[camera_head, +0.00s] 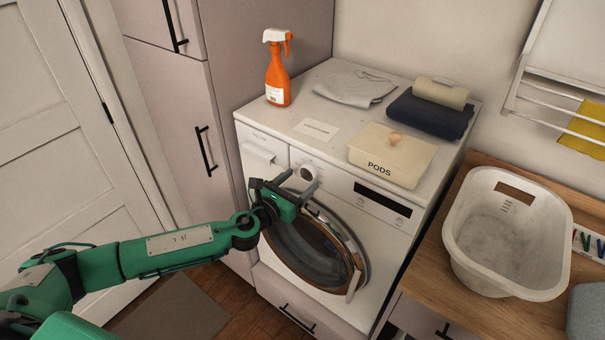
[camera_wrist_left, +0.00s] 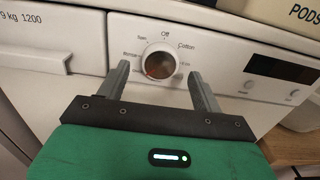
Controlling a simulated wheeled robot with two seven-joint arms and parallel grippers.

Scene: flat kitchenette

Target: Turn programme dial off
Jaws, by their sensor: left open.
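The programme dial (camera_head: 308,173) is a round knob with a pale ring on the front panel of the white washing machine (camera_head: 262,135). In the left wrist view the dial (camera_wrist_left: 160,63) has a brownish centre, with "Off" printed above it and other labels around it. Which label it points to is too small to tell. My left gripper (camera_head: 298,185) is open in front of the panel. In the left wrist view its two fingers (camera_wrist_left: 160,74) stand on either side of the dial, with a gap to it; contact cannot be told. My right gripper is not in view.
On the machine stand an orange spray bottle (camera_head: 277,72), a grey cloth (camera_head: 355,88), folded towels (camera_head: 430,112) and a PODS box (camera_head: 392,155). The round door (camera_head: 315,245) is below the panel. A white basket (camera_head: 507,230) stands on the wooden counter at right.

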